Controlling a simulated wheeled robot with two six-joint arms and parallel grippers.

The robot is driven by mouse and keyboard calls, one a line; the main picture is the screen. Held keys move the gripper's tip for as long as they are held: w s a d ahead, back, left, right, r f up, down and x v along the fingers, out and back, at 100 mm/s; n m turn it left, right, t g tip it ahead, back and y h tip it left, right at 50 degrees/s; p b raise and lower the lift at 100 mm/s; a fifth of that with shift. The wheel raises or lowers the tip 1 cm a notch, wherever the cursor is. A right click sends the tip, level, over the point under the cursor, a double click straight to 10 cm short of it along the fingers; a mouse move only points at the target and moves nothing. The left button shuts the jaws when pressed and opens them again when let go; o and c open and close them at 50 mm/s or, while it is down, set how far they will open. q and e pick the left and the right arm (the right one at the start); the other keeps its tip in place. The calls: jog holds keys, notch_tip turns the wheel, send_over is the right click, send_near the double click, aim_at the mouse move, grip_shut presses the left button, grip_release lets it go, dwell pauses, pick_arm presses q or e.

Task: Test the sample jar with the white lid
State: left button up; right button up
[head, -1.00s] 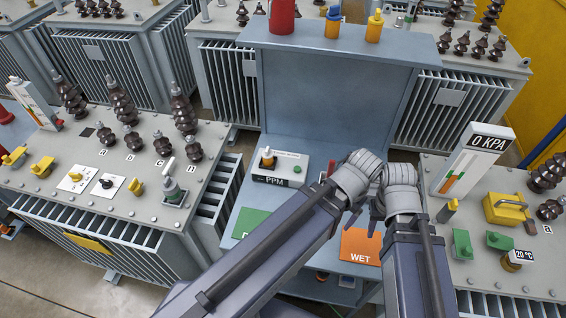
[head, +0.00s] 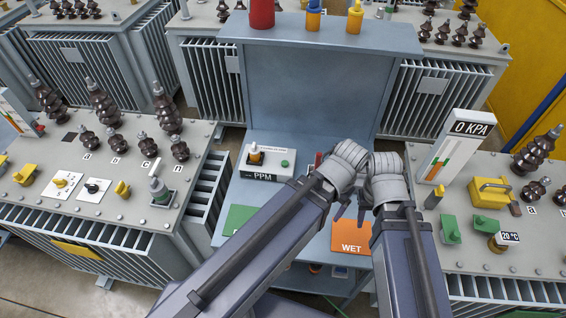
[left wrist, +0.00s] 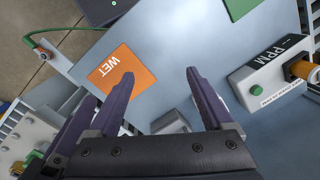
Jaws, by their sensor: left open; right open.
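A small amber jar (head: 256,156) stands upright in the PPM tester (head: 264,177) on the grey bench; its lid color is hard to make out. In the left wrist view the amber jar (left wrist: 303,68) and the tester (left wrist: 268,80) are at the right edge. Green (head: 238,219) and orange WET (head: 351,237) pads lie in front of the tester. My left gripper (left wrist: 160,75) is open and empty, over the bench between the WET pad and the tester. My right gripper (head: 361,210) is open, close beside the left one, above the WET pad; its fingertips are partly hidden.
A transformer with bushings and knobs (head: 122,188) stands left; another with a 0 KPA gauge (head: 459,147) and yellow handle (head: 488,191) stands right. A brownish jar (head: 497,243) sits by a 20 °C tag.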

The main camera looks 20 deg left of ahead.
dwell(0.4)
pick_arm(q)
grip_shut()
dwell(0.5)
dwell(1.0)
